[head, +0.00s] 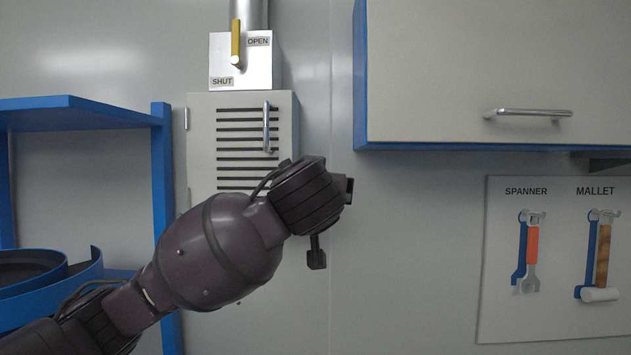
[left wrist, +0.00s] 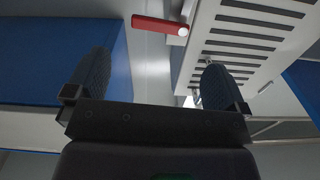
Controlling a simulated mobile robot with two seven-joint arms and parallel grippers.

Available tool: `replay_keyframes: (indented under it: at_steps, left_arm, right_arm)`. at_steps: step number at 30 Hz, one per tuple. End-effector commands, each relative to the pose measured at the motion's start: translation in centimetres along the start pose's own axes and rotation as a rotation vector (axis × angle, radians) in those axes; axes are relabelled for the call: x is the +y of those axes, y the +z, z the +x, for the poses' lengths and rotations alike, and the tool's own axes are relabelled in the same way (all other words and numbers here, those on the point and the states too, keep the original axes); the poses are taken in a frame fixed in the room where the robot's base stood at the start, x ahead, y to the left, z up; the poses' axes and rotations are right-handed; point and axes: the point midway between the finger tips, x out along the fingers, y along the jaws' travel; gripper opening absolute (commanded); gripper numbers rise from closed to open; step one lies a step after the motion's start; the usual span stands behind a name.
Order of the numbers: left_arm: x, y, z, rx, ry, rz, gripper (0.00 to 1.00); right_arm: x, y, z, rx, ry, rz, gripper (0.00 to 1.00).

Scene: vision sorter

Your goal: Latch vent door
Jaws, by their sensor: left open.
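The vent door (head: 202,140) is a pale grey slatted panel with a silver bar handle (head: 267,112); it looks flush with its box. My left arm hides its lower part in the head view. In the left wrist view the vent door (left wrist: 285,52) is at upper right. A red latch lever (left wrist: 158,24) with a pale round end lies beside the door's edge there; I cannot see it in the head view. My left gripper (left wrist: 156,62) is open and empty, its fingers apart and the lever beyond them. In the head view this gripper (head: 333,224) is just right of the door.
Above the vent is a yellow-handled lever (head: 236,38) on a plate marked OPEN and SHUT. A blue-edged wall cabinet (head: 440,80) is at upper right, a tool board (head: 555,320) below it. A blue shelf (head: 162,160) stands left. Bare wall lies right of the vent.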

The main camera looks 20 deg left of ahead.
Motion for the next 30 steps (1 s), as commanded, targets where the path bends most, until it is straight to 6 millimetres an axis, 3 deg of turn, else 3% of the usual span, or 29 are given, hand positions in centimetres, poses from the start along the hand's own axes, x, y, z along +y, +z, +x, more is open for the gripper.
replay_keyframes:
  at_steps: [6, 12, 25, 26, 30]
  left_arm:
    - [-0.1, -0.2, 3.8, -0.001, -0.002, 0.002, 1.0]
    - [-0.1, -0.1, 6.1, 0.0, -0.001, 0.002, 1.0]
    - [0.0, 0.0, 7.0, 0.001, 0.001, 0.002, 1.0]
    - [0.0, 0.0, 7.0, 0.001, 0.002, 0.002, 0.98]
    - [0.0, 0.0, 7.0, 0.001, 0.002, 0.002, 0.77]
  right_arm:
    - [0.0, -0.6, -0.5, 0.0, 0.001, 0.002, 0.49]
    - [0.1, -0.9, -0.7, 0.0, 0.001, 0.002, 0.49]
    - [0.1, -1.0, -0.7, 0.002, 0.001, 0.002, 0.49]
    - [0.1, -1.1, -0.7, 0.002, 0.001, 0.002, 0.49]
    - [0.1, -1.2, -0.6, 0.005, 0.001, 0.001, 0.49]
